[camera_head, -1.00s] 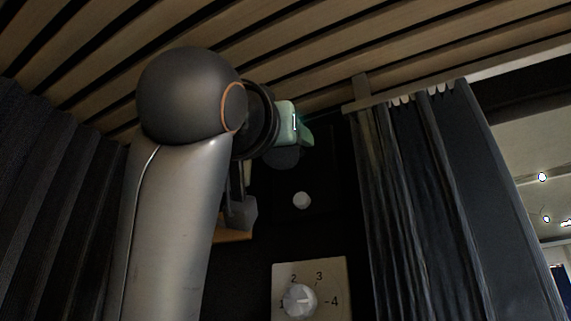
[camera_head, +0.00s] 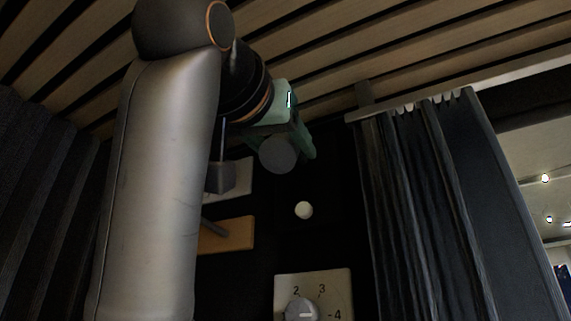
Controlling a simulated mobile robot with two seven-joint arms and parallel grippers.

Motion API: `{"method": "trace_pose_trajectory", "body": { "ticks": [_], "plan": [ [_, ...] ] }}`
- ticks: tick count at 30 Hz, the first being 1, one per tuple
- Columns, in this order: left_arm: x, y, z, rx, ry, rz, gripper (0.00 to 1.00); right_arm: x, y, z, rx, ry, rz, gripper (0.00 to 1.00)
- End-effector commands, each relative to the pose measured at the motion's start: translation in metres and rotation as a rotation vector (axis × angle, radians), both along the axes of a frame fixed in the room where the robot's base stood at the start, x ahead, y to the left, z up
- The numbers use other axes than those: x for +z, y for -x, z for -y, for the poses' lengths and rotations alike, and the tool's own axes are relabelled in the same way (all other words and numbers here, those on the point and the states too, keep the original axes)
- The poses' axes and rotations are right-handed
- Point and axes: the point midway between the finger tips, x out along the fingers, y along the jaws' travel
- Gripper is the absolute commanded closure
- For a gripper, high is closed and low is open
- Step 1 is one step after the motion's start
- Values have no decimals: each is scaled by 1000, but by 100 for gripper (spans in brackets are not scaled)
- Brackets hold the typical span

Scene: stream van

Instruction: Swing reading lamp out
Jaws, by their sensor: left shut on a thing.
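My left arm comes in from the left and covers much of the left half of the head view. My left gripper (camera_head: 290,125), with its greenish body, is shut on the reading lamp. The dark grey round lamp head (camera_head: 278,154) shows just below the gripper. A grey block (camera_head: 221,177) on a pale wall plate (camera_head: 242,180) sits to the left, with a thin upright rod above it. My arm hides part of the plate, and the joint between lamp and wall is hard to make out. My right gripper does not show.
A white round knob (camera_head: 303,210) is on the dark wall below the lamp head. A numbered dial panel (camera_head: 340,290) is lower down. A small wooden ledge (camera_head: 235,234) is at left. A dark curtain (camera_head: 430,200) hangs at right, under a slatted wooden ceiling (camera_head: 330,60).

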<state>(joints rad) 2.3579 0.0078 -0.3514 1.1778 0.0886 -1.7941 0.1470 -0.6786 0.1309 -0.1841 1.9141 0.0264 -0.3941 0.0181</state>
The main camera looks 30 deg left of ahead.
Motion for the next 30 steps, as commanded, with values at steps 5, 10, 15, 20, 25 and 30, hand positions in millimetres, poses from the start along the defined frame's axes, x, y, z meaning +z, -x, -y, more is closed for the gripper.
{"method": "trace_pose_trajectory", "body": {
  "ticks": [5,10,15,20,25,30],
  "plan": [
    [2,1,0,1,0,7,32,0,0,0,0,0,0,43],
    [1,0,0,0,0,5,14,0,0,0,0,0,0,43],
    [1,0,0,0,1,4,14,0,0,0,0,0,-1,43],
    [-1,7,1,0,0,6,14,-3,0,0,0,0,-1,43],
    [-8,34,5,-1,0,9,14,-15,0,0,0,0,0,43],
    [-15,72,9,0,0,8,14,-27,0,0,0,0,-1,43]
  ]
}}
